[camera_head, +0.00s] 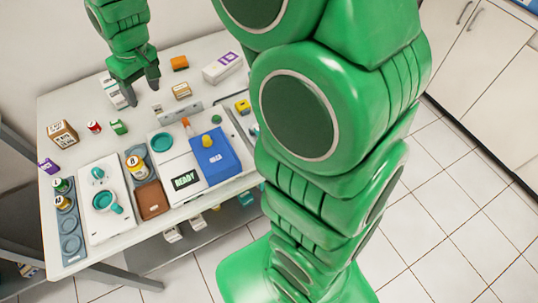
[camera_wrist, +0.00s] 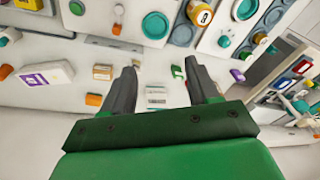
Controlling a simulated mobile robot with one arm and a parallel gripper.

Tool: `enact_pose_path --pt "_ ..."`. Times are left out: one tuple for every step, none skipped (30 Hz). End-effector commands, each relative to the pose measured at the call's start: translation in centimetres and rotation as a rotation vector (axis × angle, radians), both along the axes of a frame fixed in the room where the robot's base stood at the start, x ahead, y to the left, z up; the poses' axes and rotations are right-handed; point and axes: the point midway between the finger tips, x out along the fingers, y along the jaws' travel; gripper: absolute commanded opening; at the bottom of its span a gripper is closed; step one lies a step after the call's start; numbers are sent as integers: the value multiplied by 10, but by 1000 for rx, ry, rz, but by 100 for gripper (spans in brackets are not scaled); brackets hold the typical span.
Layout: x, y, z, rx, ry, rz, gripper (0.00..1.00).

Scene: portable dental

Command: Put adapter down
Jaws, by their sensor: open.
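My gripper (camera_head: 146,92) is over the far left part of the white table (camera_head: 80,100) in the head view, fingers pointing down. In the wrist view its two fingers (camera_wrist: 160,70) are spread apart with nothing clamped between them. A small pale box (camera_wrist: 157,96) shows in the gap between the fingers, apart from both. A white box (camera_head: 115,92) shows beside my gripper in the head view, partly hidden by it. I cannot tell for certain which item is the adapter.
A white box with a purple label (camera_head: 222,68), an orange block (camera_head: 179,63) and a tan box (camera_head: 181,91) stand nearby. Nearer are a brown-and-white box (camera_head: 63,133), a blue block (camera_head: 214,155) and a device display reading READY (camera_head: 184,180). Free tabletop lies left of my gripper.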

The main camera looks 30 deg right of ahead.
Motion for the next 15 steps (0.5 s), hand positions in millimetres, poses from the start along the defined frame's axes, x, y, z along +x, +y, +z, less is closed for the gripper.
enact_pose_path --pt "-12 -11 6 -5 7 -18 60" --pt "-19 -17 9 -8 13 -28 60" --pt "-30 -24 11 -14 23 -41 60" --pt "-37 -30 12 -18 31 -52 60" --pt "-45 -35 14 -23 38 -61 60" --pt "-56 -42 17 -28 47 -74 60" --pt "-63 -48 19 -32 53 -84 60" --pt "-71 -53 20 -36 61 -96 60" --pt "-82 -60 22 -42 72 -110 60" --pt "-90 -65 23 -47 80 -122 60" --pt "-99 -71 24 -52 88 -134 60" --pt "-110 -77 25 -58 98 -148 60" --pt "-118 -82 26 -62 106 -159 60" --pt "-126 -87 27 -66 113 -171 60" --pt "-137 -93 28 -71 119 -188 60"
